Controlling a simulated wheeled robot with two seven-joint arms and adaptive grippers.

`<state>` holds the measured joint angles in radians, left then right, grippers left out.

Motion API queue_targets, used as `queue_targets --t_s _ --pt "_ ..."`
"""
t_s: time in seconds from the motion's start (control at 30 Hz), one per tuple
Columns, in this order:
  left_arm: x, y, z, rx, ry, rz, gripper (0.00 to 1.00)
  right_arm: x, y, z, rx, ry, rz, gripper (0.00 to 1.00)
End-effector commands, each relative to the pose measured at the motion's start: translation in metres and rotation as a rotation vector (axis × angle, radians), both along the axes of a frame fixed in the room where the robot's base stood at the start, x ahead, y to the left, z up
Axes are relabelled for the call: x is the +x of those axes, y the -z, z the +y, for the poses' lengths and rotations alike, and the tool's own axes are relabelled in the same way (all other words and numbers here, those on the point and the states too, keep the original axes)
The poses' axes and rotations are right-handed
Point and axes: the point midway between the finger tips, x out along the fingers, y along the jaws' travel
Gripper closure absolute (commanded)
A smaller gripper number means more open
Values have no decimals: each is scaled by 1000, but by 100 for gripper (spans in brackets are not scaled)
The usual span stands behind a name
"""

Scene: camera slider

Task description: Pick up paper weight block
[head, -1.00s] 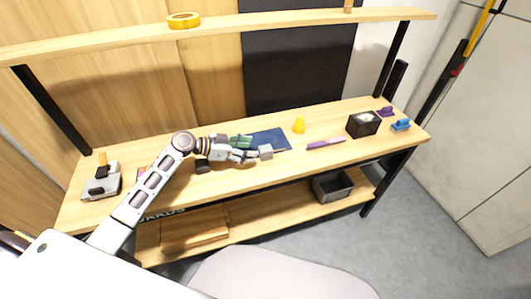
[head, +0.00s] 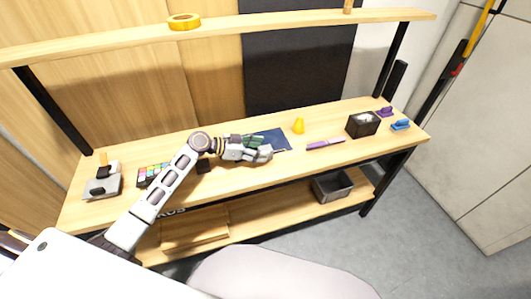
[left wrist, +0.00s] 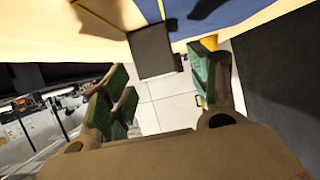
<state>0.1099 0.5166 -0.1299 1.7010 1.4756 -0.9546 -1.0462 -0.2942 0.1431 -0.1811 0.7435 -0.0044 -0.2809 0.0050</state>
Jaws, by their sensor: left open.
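The paper weight block (left wrist: 152,50) is a dark grey block in the left wrist view, ahead of my left gripper and in the gap between its fingers. It rests near the blue sheet on the table. My left gripper (head: 262,152) is open in the head view, reaching from the left low over the table. Its fingers cover most or all of the block there. In the left wrist view, the green-padded fingers (left wrist: 163,88) stand apart on either side of the block; contact cannot be told. My right gripper does not show.
A blue sheet (head: 279,137) lies beside the hand. A small dark block (head: 203,166) lies near my forearm. The upper shelf (head: 120,42) runs along the back.

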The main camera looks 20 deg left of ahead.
Motion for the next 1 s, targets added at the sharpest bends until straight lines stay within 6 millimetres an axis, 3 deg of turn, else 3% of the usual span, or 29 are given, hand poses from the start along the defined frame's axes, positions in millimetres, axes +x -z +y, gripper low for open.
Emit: queue_targets --t_s 0.3,0.77,1.0 --pt "14 9 -21 -1 1 1 39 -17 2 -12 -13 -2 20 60" --pt "15 9 -22 1 1 1 39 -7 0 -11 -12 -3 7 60" --pt "15 9 -22 1 1 1 68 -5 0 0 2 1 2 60"
